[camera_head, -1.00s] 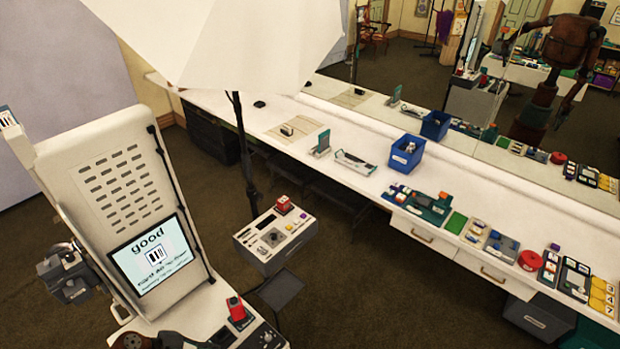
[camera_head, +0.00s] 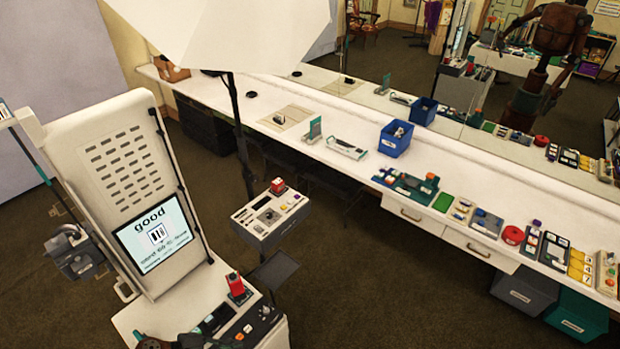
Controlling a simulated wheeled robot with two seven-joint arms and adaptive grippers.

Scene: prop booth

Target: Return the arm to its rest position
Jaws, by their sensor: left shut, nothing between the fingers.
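My left gripper (camera_head: 192,341) is partly in view at the bottom edge, low in front of the white console with the screen. Only a dark part of it shows, with the brownish arm joint beside it. It is shut and holds nothing. The rest of the left arm is cut off by the frame. My right gripper is not in view.
A white console (camera_head: 122,180) with a lit screen (camera_head: 153,233) reading "good" stands close on the left. A grey control box (camera_head: 270,214) is beyond it. A long white counter (camera_head: 345,178) bears a blue bin (camera_head: 394,146) and small props. Dark floor (camera_head: 400,290) is open at lower right.

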